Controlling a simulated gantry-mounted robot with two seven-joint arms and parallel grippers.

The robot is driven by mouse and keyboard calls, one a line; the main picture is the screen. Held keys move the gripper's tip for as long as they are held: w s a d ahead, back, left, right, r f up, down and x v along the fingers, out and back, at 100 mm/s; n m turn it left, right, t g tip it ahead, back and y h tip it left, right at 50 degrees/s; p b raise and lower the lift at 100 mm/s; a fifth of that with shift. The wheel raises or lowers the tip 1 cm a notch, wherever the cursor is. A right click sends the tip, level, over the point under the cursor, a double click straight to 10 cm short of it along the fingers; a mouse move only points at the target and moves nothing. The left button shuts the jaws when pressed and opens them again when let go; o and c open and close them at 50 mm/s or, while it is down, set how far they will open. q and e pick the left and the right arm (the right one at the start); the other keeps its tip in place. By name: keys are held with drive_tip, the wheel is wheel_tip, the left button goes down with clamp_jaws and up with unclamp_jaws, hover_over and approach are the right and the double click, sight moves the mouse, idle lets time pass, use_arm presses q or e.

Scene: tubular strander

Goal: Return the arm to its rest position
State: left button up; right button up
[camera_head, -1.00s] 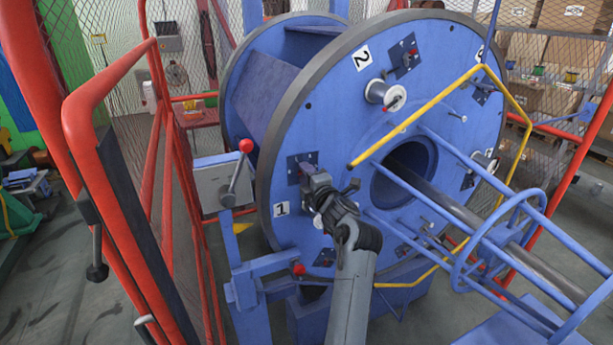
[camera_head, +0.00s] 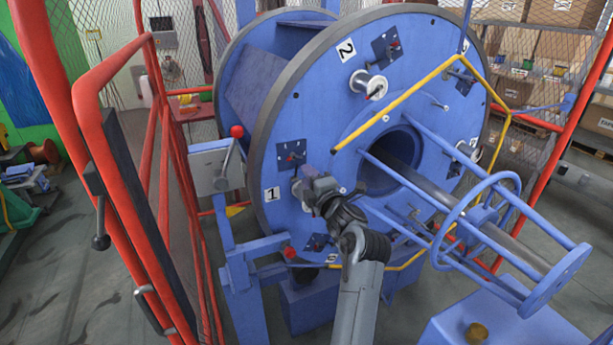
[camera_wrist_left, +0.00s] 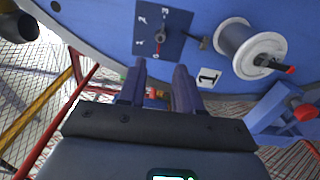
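My left arm reaches up from the bottom middle of the head view. Its gripper (camera_head: 308,190) is in front of the blue disc (camera_head: 330,100), near the label "1" and the spool there, which it partly hides. In the left wrist view the gripper (camera_wrist_left: 160,68) is open, with a gap between its two dark fingers and nothing held. Beyond the fingertips is a dial plate (camera_wrist_left: 162,32) with a red-marked knob. A wire spool (camera_wrist_left: 250,48) is to its right. The dial plate also shows in the head view (camera_head: 291,155), uncovered. My right gripper is not in view.
A yellow bar (camera_head: 420,88) and blue rods with a ring frame (camera_head: 480,220) stand right of my arm. A lever box (camera_head: 210,168) and red fence rails (camera_head: 100,95) stand to the left. Open floor shows at the lower left.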

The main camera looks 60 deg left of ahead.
use_arm(q)
drive_tip(key=shift+d, duration=0.5)
drive_tip(key=shift+a, duration=0.1)
